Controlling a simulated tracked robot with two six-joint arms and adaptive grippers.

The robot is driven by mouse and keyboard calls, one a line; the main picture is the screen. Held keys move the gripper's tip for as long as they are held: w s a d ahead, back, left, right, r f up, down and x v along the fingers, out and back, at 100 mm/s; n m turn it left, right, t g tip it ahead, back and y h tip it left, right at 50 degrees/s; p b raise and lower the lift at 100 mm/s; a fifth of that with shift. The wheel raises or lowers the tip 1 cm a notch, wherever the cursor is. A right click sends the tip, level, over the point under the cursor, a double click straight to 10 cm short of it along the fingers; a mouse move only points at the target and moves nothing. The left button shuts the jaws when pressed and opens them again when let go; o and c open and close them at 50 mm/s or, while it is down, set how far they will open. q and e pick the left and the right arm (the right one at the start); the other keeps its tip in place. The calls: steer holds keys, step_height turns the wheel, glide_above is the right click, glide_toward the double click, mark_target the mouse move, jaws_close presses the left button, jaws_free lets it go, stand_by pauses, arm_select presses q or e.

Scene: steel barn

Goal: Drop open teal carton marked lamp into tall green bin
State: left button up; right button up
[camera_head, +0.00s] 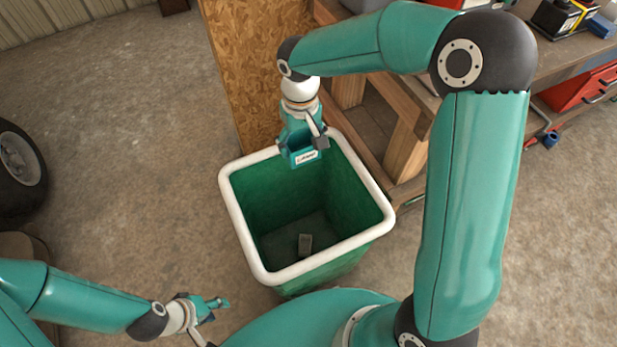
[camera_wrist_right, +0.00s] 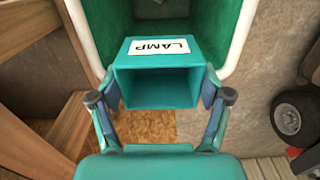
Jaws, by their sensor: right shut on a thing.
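The open teal carton (camera_wrist_right: 160,88) marked LAMP is held between the fingers of my right gripper (camera_wrist_right: 160,98), its open end facing the wrist camera. In the head view the carton (camera_head: 304,157) hangs from my right gripper (camera_head: 303,143) over the far part of the tall green bin. The bin (camera_head: 238,208) has a white rim and stands on the floor; its rim also shows in the right wrist view (camera_wrist_right: 82,45). A small grey object (camera_head: 305,244) lies on the bin's floor. My left gripper (camera_head: 214,302) is low at the left, away from the bin; its fingers are too small to judge.
A wooden workbench (camera_head: 405,140) with a chipboard side panel (camera_head: 240,60) stands close behind and right of the bin. A wheel (camera_head: 20,170) is at the left edge. The concrete floor (camera_head: 130,130) left of the bin is clear.

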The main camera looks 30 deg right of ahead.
mark_target(308, 162)
steer(key=f+b, duration=0.4)
steer(key=f, duration=0.1)
steer(key=s+d+f+b, duration=0.1)
steer(key=f+b, duration=0.1)
steer(key=shift+d+f+b, duration=0.1)
steer(key=shift+f+b, duration=0.15)
steer(key=shift+b, duration=0.05)
arm_select(q)
step_height(308, 162, down, 14)
steer(key=b, duration=0.4)
steer(key=shift+r, duration=0.25)
arm_select(e)
step_height(308, 162, down, 6)
steer(key=shift+r, duration=0.2)
steer(key=o, duration=0.9)
step_height(308, 162, up, 12)
arm_select(q)
steer(key=shift+s, duration=0.1)
